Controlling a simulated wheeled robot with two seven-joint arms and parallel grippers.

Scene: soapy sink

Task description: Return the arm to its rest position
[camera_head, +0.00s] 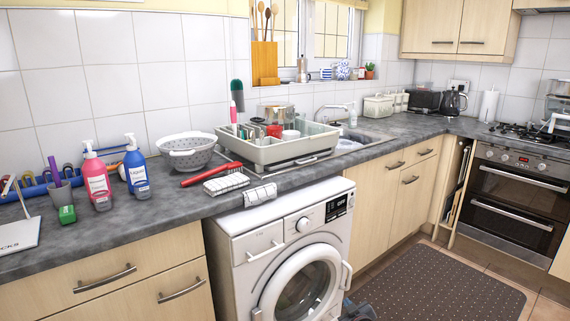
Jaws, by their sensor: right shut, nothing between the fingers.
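My right gripper (358,311) shows only as a small dark shape at the bottom edge, in front of the washing machine's lower right side. Most of it is cut off by the frame. It is shut and empty, low and well apart from the things on the worktop. My left gripper and arm are not in view.
The grey worktop (120,231) carries pink (97,180) and blue (137,170) bottles, a colander (188,153), a red brush (211,174) and a dish rack (262,153). The washing machine (270,225) stands below. The floor mat (440,285) is clear.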

